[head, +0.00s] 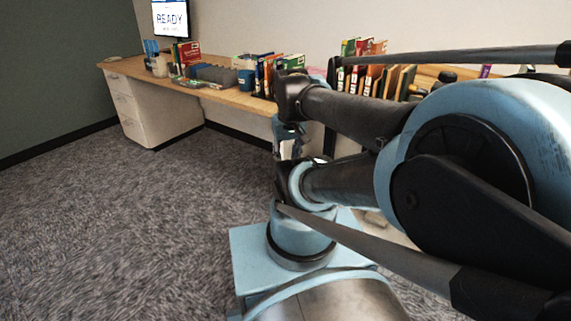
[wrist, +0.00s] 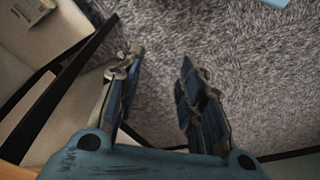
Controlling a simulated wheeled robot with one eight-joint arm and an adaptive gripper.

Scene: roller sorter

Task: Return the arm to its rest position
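In the wrist view my gripper (wrist: 158,65) is open. Its two dark blue-grey fingers stand apart, with only grey carpet showing between them and nothing held. In the head view my arm's blue and black links fill the right side, folded close over my blue base.
A wooden desk (head: 237,97) runs along the wall, with books (head: 189,54), a blue cup (head: 246,79) and a monitor (head: 171,18). White drawers (head: 133,112) stand under its left end. Carpet (head: 130,215) at left is clear. A dark bar (wrist: 50,95) lies left of my gripper.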

